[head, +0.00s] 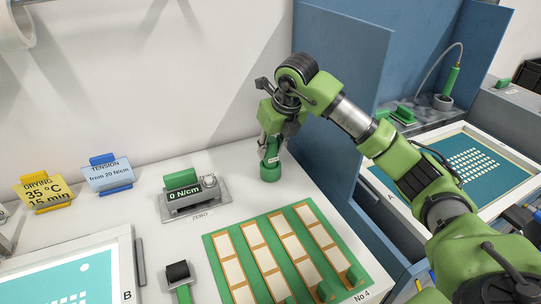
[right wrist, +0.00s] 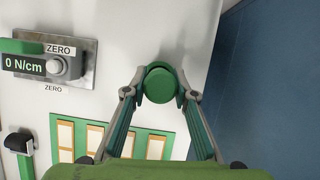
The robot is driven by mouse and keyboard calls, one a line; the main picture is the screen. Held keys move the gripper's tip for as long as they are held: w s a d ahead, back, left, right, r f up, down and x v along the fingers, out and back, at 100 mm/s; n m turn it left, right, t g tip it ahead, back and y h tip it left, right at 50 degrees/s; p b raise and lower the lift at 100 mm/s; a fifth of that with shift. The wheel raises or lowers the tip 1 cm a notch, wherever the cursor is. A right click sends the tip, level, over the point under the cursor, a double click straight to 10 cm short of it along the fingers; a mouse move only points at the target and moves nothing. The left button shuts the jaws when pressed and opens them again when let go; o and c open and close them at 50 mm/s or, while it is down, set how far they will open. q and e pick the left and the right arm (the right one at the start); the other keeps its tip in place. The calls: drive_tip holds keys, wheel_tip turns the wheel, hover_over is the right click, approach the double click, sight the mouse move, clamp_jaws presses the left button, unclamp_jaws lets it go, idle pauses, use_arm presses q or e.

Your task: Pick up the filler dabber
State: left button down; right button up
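The filler dabber (head: 270,174) is a small green cylinder with a rounded top, upright at the back right of the white table. My right gripper (head: 272,150) is above it, pointing down, with its fingers around its upper part. In the right wrist view the dabber (right wrist: 159,84) is between the two fingertips of the right gripper (right wrist: 160,92), which press against its left and right sides. Its base looks to be at the table surface; whether there is a gap beneath it cannot be told. My left gripper is not in view.
A blue partition (head: 345,70) stands close to the right of my right gripper. A tension meter (head: 193,196) is to the left. A green board with pale strips (head: 233,272) and a black-headed tool (head: 178,272) are nearer. The table around the dabber is clear.

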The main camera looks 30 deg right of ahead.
sight(270, 138)
drive_tip(key=shift+w+r, duration=0.1)
drive_tip(key=shift+r, duration=0.35)
wheel_tip(270, 138, up, 2)
drive_tip(key=shift+r+b, duration=0.1)
drive_tip(key=shift+b, duration=0.4)
drive_tip(key=s+a+r, duration=0.2)
drive_tip(key=s+r, duration=0.3)
drive_tip(key=s, duration=0.1)
drive_tip(key=s+a+r, duration=0.3)
drive_tip(key=s+r, duration=0.2)
drive_tip(key=s, duration=0.2)
drive_tip(key=shift+a+b, duration=0.3)
drive_tip(key=shift+b, duration=0.1)
